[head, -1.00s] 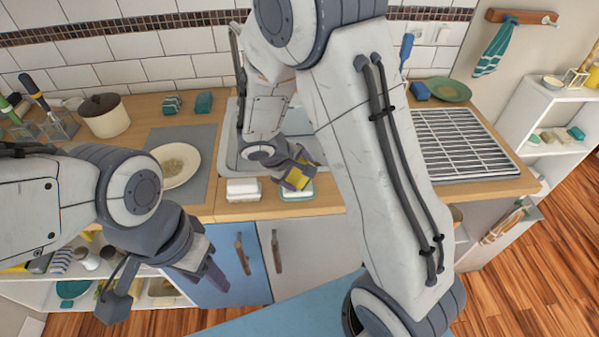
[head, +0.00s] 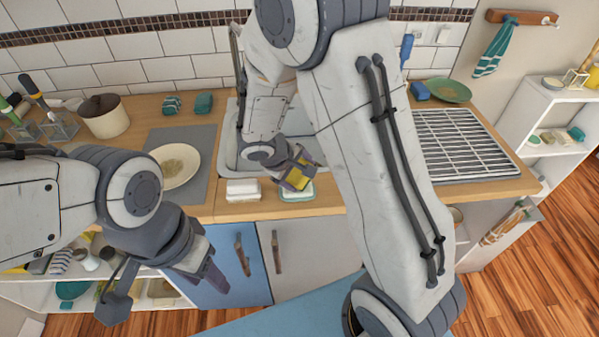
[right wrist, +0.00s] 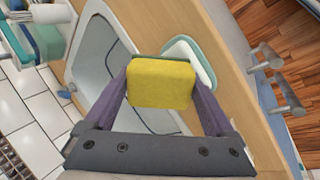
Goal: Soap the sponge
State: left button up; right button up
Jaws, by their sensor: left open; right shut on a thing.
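A yellow sponge (right wrist: 160,82) with a thin dark green layer along its edge is gripped between the fingers of my right gripper (right wrist: 160,95). In the head view the sponge (head: 297,178) is just above a teal-rimmed dish (head: 302,196) on the counter's front edge. The dish also shows in the right wrist view (right wrist: 207,76), with a white surface inside, partly hidden behind the sponge. I cannot tell whether the sponge touches it. My left gripper (head: 207,277) is open and empty, in front of the blue cabinet door.
A white dish or block (head: 243,190) stands left of the teal dish. The sink (head: 228,160) lies behind them. A plate (head: 178,163) and a pot (head: 104,115) are to the left, a drying rack (head: 462,145) to the right.

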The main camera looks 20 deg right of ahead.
aim_at(299, 170)
jog(key=shift+r+p, duration=2.45)
jog(key=shift+r, duration=1.05)
jog(key=shift+f, duration=0.1)
